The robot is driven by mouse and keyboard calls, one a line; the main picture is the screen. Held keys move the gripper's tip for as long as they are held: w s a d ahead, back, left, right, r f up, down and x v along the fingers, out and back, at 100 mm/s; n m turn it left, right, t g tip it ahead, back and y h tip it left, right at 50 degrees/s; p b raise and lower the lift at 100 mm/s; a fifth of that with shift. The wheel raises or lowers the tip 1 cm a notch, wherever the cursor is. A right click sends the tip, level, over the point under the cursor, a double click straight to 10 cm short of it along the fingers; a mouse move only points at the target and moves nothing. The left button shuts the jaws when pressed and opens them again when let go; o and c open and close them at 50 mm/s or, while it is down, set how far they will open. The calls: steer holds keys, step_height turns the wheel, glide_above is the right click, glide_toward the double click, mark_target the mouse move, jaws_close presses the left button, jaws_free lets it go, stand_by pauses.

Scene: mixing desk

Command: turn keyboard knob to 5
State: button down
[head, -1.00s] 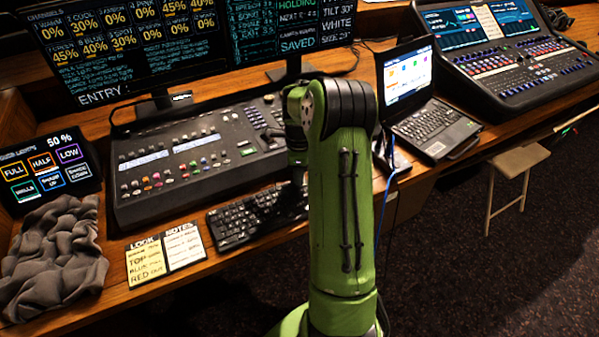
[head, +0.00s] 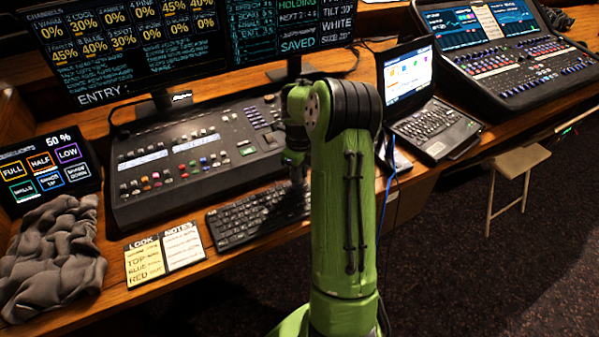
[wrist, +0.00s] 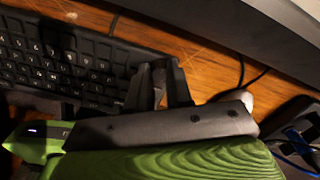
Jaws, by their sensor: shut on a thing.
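The black keyboard (head: 240,222) lies on the wooden desk in front of the large lighting console. My gripper (head: 299,182) is over its right end, partly hidden by my green arm. In the wrist view the keyboard (wrist: 50,58) fills the left side, and my gripper's two dark fingers (wrist: 160,80) are close together at its right end. The fingers are shut on the keyboard knob, which they hide. No number or pointer mark on the knob can be read.
The lighting console (head: 190,155) stands just behind the keyboard. Note cards (head: 163,255) and a grey cloth (head: 55,255) lie to the left. An open laptop (head: 432,118) and a second mixing console (head: 515,55) stand to the right. A blue cable (head: 388,180) hangs at the desk edge.

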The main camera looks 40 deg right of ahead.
steer(key=c, duration=1)
jaws_free()
step_height(320, 180, up, 16)
steer(key=p, duration=0.4)
steer(key=shift+f, duration=0.1)
